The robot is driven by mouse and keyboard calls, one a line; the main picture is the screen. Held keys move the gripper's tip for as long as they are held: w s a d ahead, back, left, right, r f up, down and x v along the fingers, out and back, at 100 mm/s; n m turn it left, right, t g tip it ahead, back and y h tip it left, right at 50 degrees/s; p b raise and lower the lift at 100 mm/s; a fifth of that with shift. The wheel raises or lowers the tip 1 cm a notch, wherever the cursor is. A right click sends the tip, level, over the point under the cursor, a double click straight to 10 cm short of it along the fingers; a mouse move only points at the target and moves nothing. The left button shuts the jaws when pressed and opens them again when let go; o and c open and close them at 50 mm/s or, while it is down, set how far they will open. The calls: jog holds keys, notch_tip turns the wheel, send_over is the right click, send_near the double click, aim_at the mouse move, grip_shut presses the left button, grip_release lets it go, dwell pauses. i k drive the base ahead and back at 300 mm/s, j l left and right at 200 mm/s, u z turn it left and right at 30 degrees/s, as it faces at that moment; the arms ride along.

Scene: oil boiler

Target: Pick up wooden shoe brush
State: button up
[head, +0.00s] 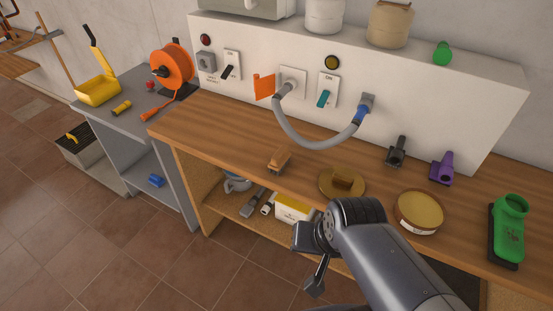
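A small light-brown wooden block that looks like the wooden shoe brush (279,161) lies on the wooden counter (215,125), near its front edge and left of a round brass-coloured lid. Its bristles cannot be made out. My gripper (316,284) hangs in front of the counter, lower in the picture than the brush and to its right, apart from it. One dark finger shows pointing down; the rest is hidden or cut off, so its opening cannot be judged. I see nothing held in it.
The brass-coloured lid (327,189), an open round tin (420,212) and a green boot-shaped object (509,230) stand along the counter to the right. A grey hose (310,143) loops from the white panel above the brush. A lower shelf (232,208) holds several items.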

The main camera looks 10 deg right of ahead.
aim_at(282, 157)
jog(key=z, duration=2.9)
jog(key=u, duration=2.9)
jog(key=i+j, duration=0.6)
jog(key=j, duration=0.2)
